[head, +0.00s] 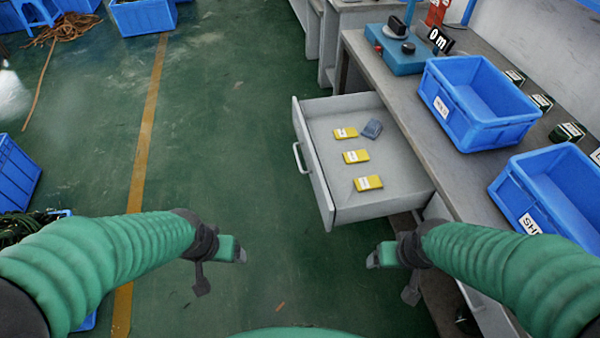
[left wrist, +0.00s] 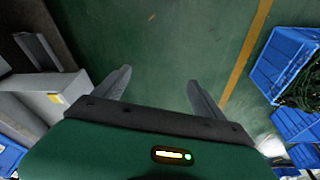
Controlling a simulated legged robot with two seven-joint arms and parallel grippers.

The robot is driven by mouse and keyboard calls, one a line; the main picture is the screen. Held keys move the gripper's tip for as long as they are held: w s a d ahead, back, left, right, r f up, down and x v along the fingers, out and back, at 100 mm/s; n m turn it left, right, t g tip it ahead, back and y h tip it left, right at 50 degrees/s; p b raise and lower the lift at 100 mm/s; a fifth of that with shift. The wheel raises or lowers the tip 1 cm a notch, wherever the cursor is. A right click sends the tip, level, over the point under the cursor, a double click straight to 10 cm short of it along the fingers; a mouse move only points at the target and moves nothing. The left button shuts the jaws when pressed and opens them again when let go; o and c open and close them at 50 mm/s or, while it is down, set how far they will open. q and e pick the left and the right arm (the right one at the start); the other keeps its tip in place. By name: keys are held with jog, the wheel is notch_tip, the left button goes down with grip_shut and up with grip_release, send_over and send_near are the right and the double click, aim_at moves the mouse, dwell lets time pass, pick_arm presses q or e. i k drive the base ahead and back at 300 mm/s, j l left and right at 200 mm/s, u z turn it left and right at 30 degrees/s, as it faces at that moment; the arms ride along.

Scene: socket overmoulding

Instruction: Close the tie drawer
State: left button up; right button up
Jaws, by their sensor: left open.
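The tie drawer (head: 345,205) stands pulled out from under the workbench in the head view. Several small items lie in it: yellow packs (head: 356,156) and a dark blue-grey one (head: 372,129). Its handle (head: 301,158) is on the front panel, facing left. My left gripper (head: 243,256) is left of and nearer than the drawer, apart from it. In the left wrist view its two fingers (left wrist: 160,90) are spread with only floor between them. My right gripper (head: 371,260) is just below the drawer's near corner in the picture, touching nothing visible; its finger gap cannot be made out.
The workbench (head: 428,97) runs along the right with two blue bins (head: 476,101) (head: 553,190) and a blue device (head: 400,58) on it. Blue crates (head: 15,172) stand on the floor at the left. The green floor left of the drawer is clear.

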aim_at(407, 185)
jog(key=i+l, duration=0.3)
jog(key=i, duration=0.15)
jog(key=i+l, duration=0.35)
jog(key=i+z, duration=0.05)
